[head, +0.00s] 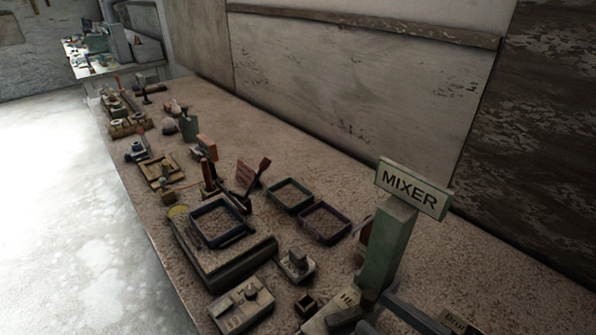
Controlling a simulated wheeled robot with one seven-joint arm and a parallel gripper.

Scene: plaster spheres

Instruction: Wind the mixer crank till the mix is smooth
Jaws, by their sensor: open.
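The mixer's green post (390,240) stands at the lower right of the head view. It carries a pale sign (411,189) reading MIXER. Its base runs off the bottom edge, with a partly visible label. Dark bar-like parts (410,313) show beside the base at the bottom edge. I cannot tell whether one of them is the crank. The mix is not visible. My gripper is not in view.
The long workbench (480,280) runs from bottom right to upper left along a wall. Square trays (325,223), a switch box (241,304), a red-topped paddle (256,177) and small fixtures crowd its left part. The pale floor (60,220) left of it is clear.

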